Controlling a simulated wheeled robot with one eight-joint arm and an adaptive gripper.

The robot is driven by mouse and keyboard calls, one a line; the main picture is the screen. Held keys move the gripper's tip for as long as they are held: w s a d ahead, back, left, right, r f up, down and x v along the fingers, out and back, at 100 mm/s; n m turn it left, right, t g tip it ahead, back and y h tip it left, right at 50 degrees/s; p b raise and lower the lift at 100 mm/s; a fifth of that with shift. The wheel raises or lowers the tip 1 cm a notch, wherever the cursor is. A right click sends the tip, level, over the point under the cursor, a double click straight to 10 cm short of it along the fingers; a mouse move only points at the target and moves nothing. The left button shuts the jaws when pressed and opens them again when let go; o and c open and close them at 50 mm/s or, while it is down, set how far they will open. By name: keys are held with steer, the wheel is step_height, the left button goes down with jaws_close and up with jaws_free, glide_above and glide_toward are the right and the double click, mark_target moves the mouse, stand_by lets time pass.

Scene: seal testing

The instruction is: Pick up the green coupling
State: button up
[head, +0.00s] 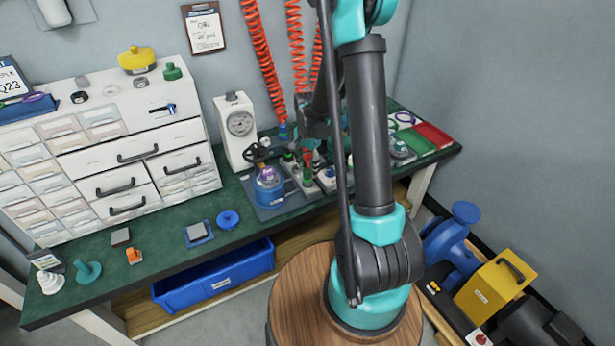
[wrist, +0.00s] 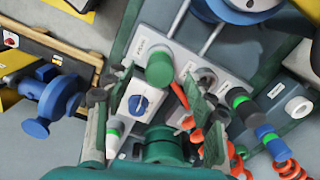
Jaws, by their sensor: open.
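The green coupling (wrist: 159,69) shows in the wrist view as a short green cylinder on a grey panel, just beyond my gripper (wrist: 157,86). The fingers are open, with one finger on each side of the coupling in the picture. I cannot tell whether they touch it. In the head view my gripper (head: 306,150) is over the bench equipment, and a small green piece (head: 308,176) shows below it, partly hidden by the arm.
A panel with a blue knob (wrist: 139,102) is beside the coupling. Orange coiled hoses (head: 258,50) hang close to the arm. A gauge box (head: 236,128) and a blue pot (head: 268,190) stand left of my gripper. The front left bench holds small loose parts.

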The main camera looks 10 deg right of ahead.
steer(key=shift+f, duration=1.25)
jaws_close()
steer(key=shift+r, duration=0.1)
